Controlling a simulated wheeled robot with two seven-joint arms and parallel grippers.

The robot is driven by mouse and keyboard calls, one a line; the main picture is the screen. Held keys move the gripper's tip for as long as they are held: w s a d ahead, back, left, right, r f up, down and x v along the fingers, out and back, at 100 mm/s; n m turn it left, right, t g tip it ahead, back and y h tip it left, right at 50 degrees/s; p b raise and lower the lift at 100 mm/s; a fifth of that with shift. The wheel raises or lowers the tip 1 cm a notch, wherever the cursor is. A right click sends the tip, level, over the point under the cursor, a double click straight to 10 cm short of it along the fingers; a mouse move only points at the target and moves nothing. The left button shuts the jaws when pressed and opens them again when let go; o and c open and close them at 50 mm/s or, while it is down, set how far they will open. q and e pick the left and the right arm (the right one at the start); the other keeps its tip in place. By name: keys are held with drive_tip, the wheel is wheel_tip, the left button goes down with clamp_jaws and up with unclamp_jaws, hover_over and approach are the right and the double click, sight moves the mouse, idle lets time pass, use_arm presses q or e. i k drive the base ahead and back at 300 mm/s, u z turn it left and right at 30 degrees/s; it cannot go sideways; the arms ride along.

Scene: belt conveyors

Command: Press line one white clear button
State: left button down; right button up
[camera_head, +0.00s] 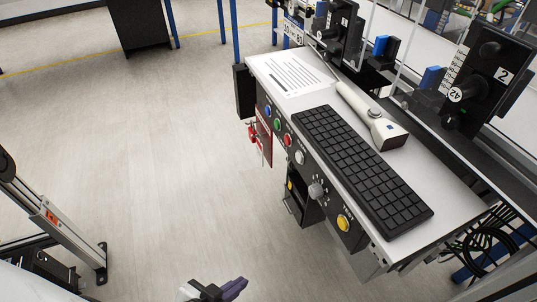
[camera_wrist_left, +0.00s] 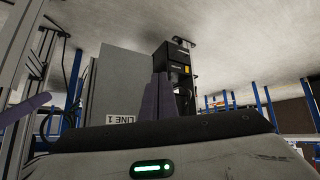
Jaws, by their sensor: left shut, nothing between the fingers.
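The white button (camera_head: 299,157) sits on the dark control panel along the left face of the desk in the head view. It is just below the red button (camera_head: 288,139). My left gripper (camera_head: 228,289) shows at the bottom edge of the head view, with dark purple fingers. It is shut and empty, apart from the panel and well below the white button in the picture. In the left wrist view, an upside-down "LINE 1" label (camera_wrist_left: 118,119) is on a grey box. The white button cannot be made out there. My right gripper is out of view.
A blue button (camera_head: 267,110), a green button (camera_head: 277,124), a grey knob (camera_head: 316,190) and a yellow button (camera_head: 343,223) share the panel. A keyboard (camera_head: 362,166) and a handheld scanner (camera_head: 372,117) lie on the desk.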

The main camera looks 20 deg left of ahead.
sight(299, 159)
drive_tip(key=u, duration=0.6)
drive_tip(key=k, duration=1)
drive_tip(key=z, duration=0.9)
drive_tip(key=i, duration=0.55)
